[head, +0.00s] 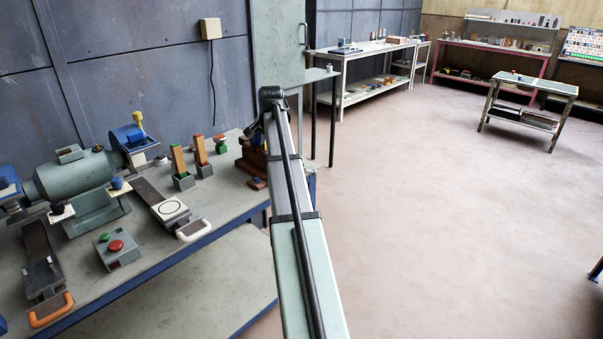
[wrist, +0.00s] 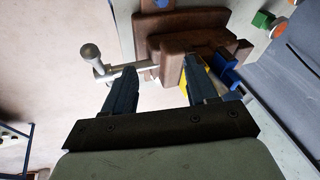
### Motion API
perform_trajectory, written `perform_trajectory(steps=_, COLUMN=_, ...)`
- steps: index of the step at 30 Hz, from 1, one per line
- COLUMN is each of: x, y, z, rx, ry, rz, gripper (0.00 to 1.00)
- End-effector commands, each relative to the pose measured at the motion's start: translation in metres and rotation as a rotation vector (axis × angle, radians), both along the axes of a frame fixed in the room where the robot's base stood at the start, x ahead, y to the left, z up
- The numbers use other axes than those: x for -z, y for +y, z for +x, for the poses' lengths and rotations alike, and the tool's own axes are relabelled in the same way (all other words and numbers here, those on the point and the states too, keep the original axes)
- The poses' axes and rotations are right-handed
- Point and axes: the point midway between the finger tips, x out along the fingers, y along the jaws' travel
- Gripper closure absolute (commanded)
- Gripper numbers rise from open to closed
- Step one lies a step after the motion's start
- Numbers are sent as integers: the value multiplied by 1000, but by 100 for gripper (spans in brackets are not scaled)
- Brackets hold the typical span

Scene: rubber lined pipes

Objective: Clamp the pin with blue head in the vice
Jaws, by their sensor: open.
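The brown vice (wrist: 188,42) fills the upper middle of the wrist view, with a silver screw and cross handle (wrist: 92,58) on its left. My gripper (wrist: 161,64) is open, its two dark fingers apart, with the vice body beyond and between their tips. Nothing is clearly held. A blue piece (wrist: 226,74) and a yellow piece (wrist: 207,82) show by the right finger, partly hidden; I cannot tell whether the blue one is the pin's head. In the head view the vice (head: 250,158) stands at the bench's right end, partly behind my arm, which hides my gripper.
A grey-green grinder (head: 75,178) and a red-button box (head: 115,247) occupy the bench's left part. Open floor (head: 430,210) lies to the right.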

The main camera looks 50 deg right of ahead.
Motion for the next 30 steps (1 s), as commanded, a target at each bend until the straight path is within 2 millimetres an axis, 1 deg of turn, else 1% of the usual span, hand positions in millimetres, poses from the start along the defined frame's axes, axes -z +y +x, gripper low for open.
perform_trajectory(steps=1, x=1, y=-11, z=-9, rx=32, ry=56, rz=-36, gripper=43)
perform_trajectory(steps=3, x=2, y=-22, z=-25, rx=81, ry=130, rz=-82, gripper=43)
perform_trajectory(steps=6, x=1, y=-34, z=-44, rx=144, ry=212, rz=-131, gripper=43)
perform_trajectory(steps=9, x=0, y=-39, z=-58, rx=194, ry=267, rz=-157, gripper=43)
perform_trajectory(steps=11, x=0, y=-39, z=-64, rx=223, ry=292, rz=-154, gripper=43)
perform_trajectory(steps=13, x=2, y=-37, z=-67, rx=245, ry=298, rz=-136, gripper=43)
perform_trajectory(steps=16, x=6, y=-39, z=-66, rx=256, ry=293, rz=-134, gripper=43)
perform_trajectory(steps=20, x=19, y=-44, z=-66, rx=257, ry=292, rz=-132, gripper=43)
perform_trajectory(steps=30, x=74, y=-66, z=-66, rx=256, ry=291, rz=-131, gripper=43)
